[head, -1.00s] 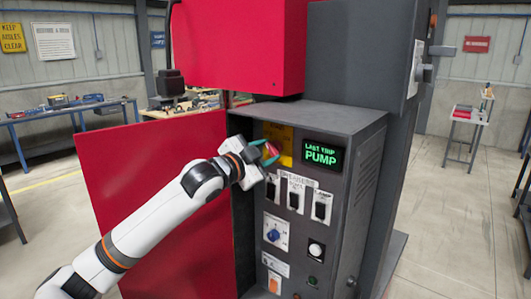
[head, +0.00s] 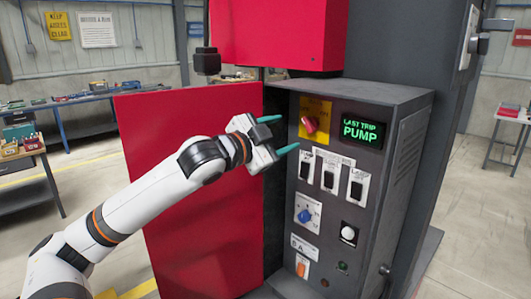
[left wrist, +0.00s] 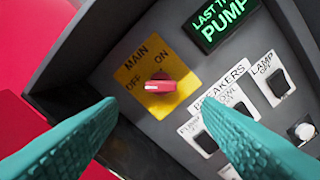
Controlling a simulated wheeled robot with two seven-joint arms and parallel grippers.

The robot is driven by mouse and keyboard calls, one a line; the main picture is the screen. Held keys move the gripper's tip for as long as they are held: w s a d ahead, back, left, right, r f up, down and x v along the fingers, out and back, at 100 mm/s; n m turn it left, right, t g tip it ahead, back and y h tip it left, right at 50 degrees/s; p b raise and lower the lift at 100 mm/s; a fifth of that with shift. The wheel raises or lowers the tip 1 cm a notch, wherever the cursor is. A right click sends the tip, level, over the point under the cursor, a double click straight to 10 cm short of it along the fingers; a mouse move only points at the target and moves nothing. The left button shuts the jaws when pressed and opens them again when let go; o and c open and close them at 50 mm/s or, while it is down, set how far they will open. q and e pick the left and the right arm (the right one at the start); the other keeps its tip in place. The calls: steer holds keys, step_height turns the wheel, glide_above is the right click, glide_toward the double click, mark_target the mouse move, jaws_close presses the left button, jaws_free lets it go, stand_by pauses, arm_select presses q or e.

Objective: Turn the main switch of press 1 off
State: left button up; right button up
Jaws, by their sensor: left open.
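The main switch (head: 309,124) is a red knob on a yellow plate (head: 319,107) at the upper left of the grey control panel of the press. In the left wrist view the knob (left wrist: 160,84) sits between the printed words OFF on its left and ON at its upper right. It lies nearly level in that view, its pale-marked left end toward OFF. My left gripper (head: 287,133) is open and empty, its teal fingers apart from the knob and to its left in the head view. My right gripper is not in view.
A lit display (head: 362,130) reads LAST TRIP PUMP. Below are several black breaker switches (head: 328,177), a blue rotary knob (head: 305,215) and a white button (head: 348,233). A red door panel (head: 190,220) stands left of the cabinet, behind my left arm.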

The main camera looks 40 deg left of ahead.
arm_select(q)
steer(key=shift+s+a+b, duration=0.1)
steer(key=shift+s+b, duration=1.35)
steer(key=shift+s, duration=0.9)
